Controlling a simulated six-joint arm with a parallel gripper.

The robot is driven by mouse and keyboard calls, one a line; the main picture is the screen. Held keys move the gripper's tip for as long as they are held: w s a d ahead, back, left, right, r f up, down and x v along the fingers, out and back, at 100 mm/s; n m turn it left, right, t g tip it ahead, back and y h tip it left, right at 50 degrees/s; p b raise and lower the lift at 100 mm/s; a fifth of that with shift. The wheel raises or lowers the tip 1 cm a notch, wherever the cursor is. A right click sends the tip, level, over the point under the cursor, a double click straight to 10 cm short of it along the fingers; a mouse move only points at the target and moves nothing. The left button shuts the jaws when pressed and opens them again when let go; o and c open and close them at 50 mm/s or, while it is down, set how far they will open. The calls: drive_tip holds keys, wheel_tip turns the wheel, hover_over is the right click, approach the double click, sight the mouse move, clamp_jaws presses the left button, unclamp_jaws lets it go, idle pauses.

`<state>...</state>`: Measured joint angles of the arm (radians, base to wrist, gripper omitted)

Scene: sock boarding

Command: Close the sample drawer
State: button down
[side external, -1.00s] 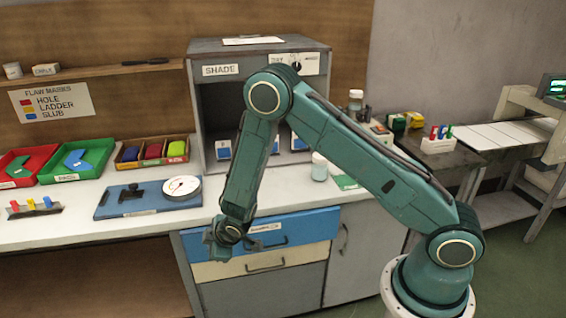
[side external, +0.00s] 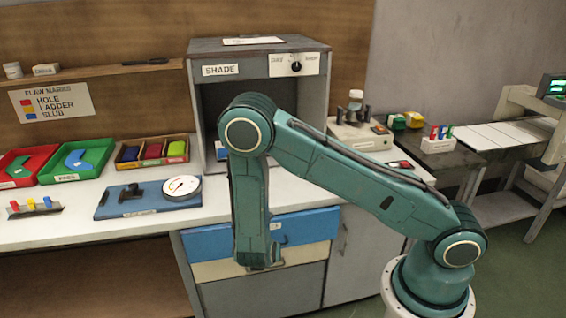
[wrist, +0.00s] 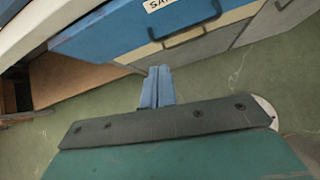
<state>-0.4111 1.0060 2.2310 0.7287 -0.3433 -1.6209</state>
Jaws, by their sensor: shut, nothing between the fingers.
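The sample drawer is the blue-fronted drawer (side external: 306,229) at the top of the cabinet under the counter. In the side view it looks about in line with the cream drawer below, and I cannot tell whether a small gap remains. Its blue front (wrist: 105,30), part of its label and its dark handle (wrist: 184,25) show in the wrist view. My gripper (wrist: 157,72) is shut and empty, with its blue-grey fingertips apart from the handle. In the side view my gripper (side external: 260,264) hangs low in front of the drawers, and my forearm hides part of the blue front.
A cream drawer (side external: 302,252) sits below the blue one, with a grey panel under it. The counter above holds a blue board (side external: 116,205) with a round dial (side external: 182,187), red and green trays, and a grey shade box (side external: 200,60). Floor in front is clear.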

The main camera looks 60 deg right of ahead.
drive_tip(key=shift+s+d+r+n+h, duration=0.25)
drive_tip(key=shift+s+n+h, duration=0.1)
drive_tip(key=shift+n, duration=0.55)
drive_tip(key=shift+w+f, duration=0.1)
drive_tip(key=shift+w+d+r+x, duration=0.25)
drive_tip(key=shift+r+x, duration=0.1)
drive_tip(key=shift+x, duration=1.75)
drive_tip(key=shift+w+d+r+x, duration=0.2)
drive_tip(key=shift+w+r+x, duration=0.15)
drive_tip(key=shift+x, duration=1.75)
drive_tip(key=shift+w+d+r+x, duration=0.2)
drive_tip(key=shift+r+x, duration=0.15)
drive_tip(key=shift+x, duration=1.8)
